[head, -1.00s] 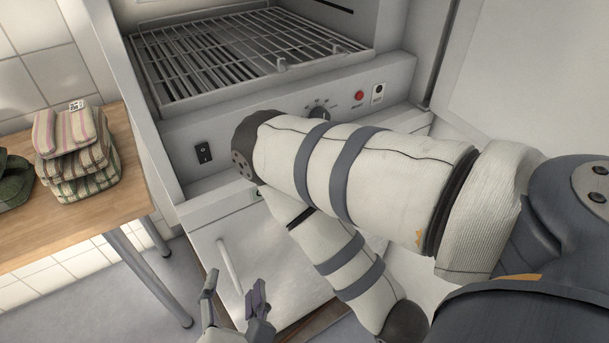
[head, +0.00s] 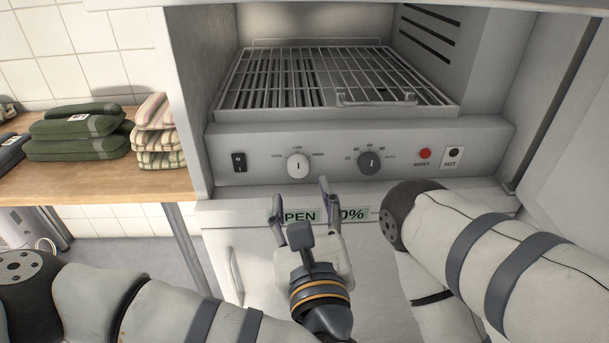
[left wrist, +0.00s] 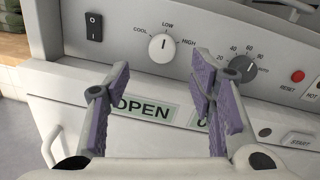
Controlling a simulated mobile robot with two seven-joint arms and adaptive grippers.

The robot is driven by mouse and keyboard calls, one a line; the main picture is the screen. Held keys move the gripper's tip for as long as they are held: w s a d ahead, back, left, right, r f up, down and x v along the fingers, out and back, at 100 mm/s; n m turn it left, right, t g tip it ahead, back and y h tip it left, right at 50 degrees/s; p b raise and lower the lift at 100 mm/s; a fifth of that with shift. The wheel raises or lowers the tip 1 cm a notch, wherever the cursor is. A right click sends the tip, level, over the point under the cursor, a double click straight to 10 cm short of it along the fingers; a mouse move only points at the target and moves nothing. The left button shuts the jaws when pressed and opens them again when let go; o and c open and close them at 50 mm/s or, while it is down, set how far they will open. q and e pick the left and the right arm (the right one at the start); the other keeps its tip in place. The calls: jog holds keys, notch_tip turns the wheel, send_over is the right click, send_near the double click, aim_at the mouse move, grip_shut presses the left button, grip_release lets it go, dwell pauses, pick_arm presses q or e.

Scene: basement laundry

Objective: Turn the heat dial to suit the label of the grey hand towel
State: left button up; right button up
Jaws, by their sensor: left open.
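The heat dial (head: 298,165) is a white knob on the machine's front panel, marked COOL, LOW and HIGH. In the left wrist view the heat dial (left wrist: 162,47) has its mark upright, toward LOW. My left gripper (head: 300,197) is open and empty, just below and in front of this dial, not touching it. Its fingers (left wrist: 163,78) also show in the left wrist view. A dark grey-blue folded cloth (head: 10,150) is cut by the left edge; I cannot tell if it is the grey hand towel, and no label is readable. My right gripper is out of view.
A grey numbered dial (head: 370,162), a red button (head: 424,154) and a black rocker switch (head: 238,162) share the panel. Green (head: 80,130) and striped towels (head: 158,130) sit on the wooden table (head: 120,185). My right arm crosses the lower right.

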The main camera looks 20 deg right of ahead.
aim_at(299, 169)
pick_arm(q)
jog(key=x, duration=0.6)
jog(key=shift+w+d, duration=0.2)
jog(key=shift+w, duration=0.1)
jog(key=c, duration=1.2)
